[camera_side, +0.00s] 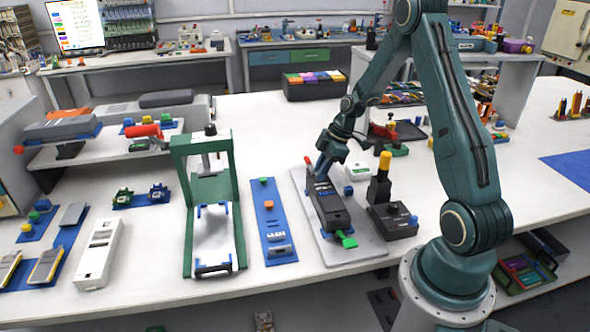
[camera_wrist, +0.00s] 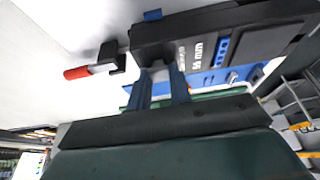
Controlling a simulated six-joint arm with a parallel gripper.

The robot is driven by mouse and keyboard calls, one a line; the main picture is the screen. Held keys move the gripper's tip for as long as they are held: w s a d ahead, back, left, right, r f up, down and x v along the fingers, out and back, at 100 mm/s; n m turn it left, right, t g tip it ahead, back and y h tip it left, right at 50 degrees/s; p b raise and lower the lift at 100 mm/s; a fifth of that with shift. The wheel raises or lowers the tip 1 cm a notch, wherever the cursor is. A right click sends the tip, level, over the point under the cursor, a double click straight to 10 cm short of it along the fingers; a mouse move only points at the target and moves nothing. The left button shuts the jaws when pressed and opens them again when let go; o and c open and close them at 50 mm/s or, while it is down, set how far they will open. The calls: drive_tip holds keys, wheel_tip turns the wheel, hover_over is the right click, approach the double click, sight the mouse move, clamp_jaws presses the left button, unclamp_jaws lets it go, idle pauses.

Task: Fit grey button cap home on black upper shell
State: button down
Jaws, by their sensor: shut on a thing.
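The black upper shell (camera_side: 328,207) lies lengthwise in a fixture on a light grey plate. In the wrist view the shell (camera_wrist: 215,45) fills the upper right, with white lettering and a row of blue marks. My gripper (camera_side: 322,174) is at the shell's far end, pointing down. In the wrist view its two blue fingers (camera_wrist: 162,82) are close together at the shell's edge. They are shut on a small pale grey piece, the grey button cap (camera_wrist: 160,75), mostly hidden between them. I cannot tell whether the cap is seated in the shell or just above it.
A green-handled clamp (camera_side: 347,240) is at the shell's near end. A black stand with an orange knob (camera_side: 385,161) is close on the right. A blue strip with parts (camera_side: 270,225) and a green press frame (camera_side: 207,200) stand left. A red-handled clamp (camera_wrist: 90,70) is beside the shell.

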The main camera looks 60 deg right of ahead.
drive_tip(key=shift+w+r, duration=0.1)
drive_tip(key=shift+r, duration=0.3)
idle(3.1)
idle(0.9)
drive_tip(key=shift+f, duration=0.45)
idle(1.1)
drive_tip(key=shift+r, duration=0.5)
drive_tip(key=shift+f, duration=0.5)
idle(0.8)
